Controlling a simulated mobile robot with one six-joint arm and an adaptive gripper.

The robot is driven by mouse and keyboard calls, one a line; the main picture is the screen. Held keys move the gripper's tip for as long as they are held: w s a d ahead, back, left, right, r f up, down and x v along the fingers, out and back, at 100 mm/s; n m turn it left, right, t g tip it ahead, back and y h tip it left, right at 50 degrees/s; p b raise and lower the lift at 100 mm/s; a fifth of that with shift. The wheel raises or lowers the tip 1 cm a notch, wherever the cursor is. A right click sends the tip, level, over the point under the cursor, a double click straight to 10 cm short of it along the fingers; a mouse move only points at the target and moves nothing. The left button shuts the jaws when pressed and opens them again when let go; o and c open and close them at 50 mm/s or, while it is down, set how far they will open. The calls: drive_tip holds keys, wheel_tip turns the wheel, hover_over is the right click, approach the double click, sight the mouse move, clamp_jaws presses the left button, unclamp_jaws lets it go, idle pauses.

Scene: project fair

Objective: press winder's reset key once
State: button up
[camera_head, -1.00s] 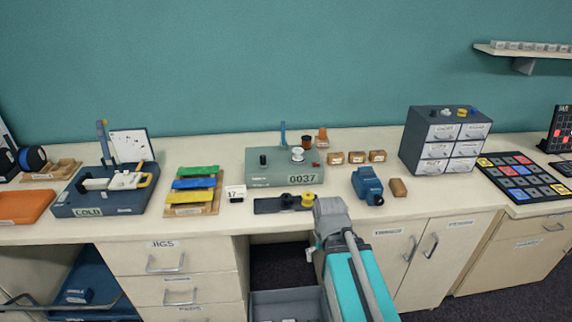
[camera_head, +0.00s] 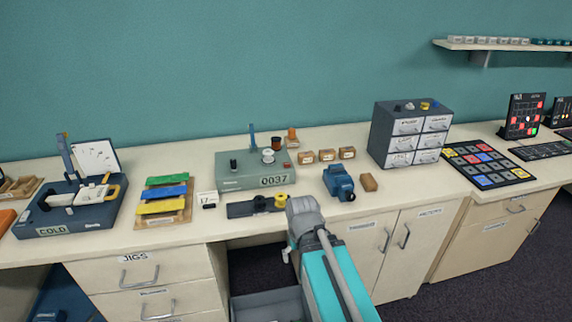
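The winder appears to be the grey-green box (camera_head: 235,183) with a counter label reading 0037, near the middle of the bench. On its top are a black knob (camera_head: 233,164), a white round part (camera_head: 268,156) and a blue upright arm (camera_head: 252,137). A small red spot (camera_head: 287,164) at its right end may be the reset key; it is too small to be sure. My gripper (camera_head: 302,210) is at the bench's front edge, in front and right of the winder and apart from it. Its fingers are hidden behind my wrist.
A drawer cabinet (camera_head: 385,140) stands further right. A COLD-labelled press (camera_head: 50,222) stands left.

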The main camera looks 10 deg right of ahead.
clamp_jaws()
idle(1.4)
